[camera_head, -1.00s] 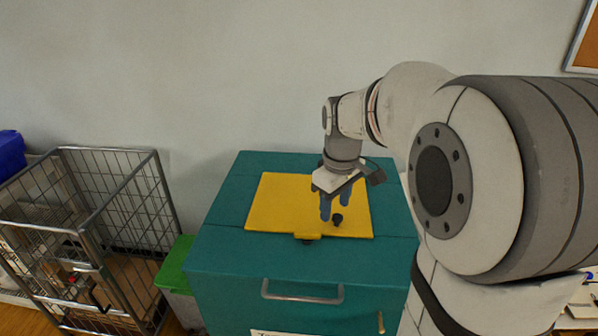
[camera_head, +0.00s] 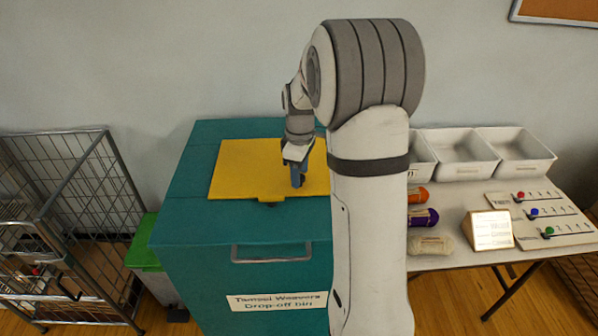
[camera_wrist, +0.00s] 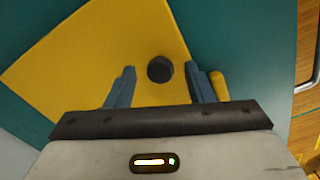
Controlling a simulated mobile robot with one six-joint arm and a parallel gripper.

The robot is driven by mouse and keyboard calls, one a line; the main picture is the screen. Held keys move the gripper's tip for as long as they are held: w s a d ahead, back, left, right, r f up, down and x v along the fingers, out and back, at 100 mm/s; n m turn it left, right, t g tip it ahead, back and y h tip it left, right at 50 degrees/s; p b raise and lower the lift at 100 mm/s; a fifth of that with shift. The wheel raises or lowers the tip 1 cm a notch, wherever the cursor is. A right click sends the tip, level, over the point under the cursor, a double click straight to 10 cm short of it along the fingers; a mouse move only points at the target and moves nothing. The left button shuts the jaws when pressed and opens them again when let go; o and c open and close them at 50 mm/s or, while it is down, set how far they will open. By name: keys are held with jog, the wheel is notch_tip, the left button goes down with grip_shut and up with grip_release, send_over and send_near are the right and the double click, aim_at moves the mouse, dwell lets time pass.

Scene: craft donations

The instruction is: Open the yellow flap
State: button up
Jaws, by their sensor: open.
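The yellow flap (camera_head: 245,168) lies flat and closed on top of the teal drop-off bin (camera_head: 185,215). It also shows in the wrist view (camera_wrist: 75,60). A dark round knob (camera_wrist: 160,68) stands on the flap. My gripper (camera_head: 298,184) is over the right part of the flap, pointing down. In the wrist view my gripper (camera_wrist: 160,80) is open, with its blue fingers on either side of the knob. In the head view my arm hides the flap's right edge and part of the bin.
A wire cage cart (camera_head: 75,190) and a green bin (camera_head: 146,240) stand left of the teal bin. On the right, a table (camera_head: 450,215) holds white trays (camera_head: 460,155), yarn (camera_head: 424,217) and a slider board (camera_head: 548,232). A wall is behind.

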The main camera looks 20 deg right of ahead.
jog(key=shift+f, duration=0.25)
grip_shut()
dwell(0.4)
jog(key=shift+r, duration=0.1)
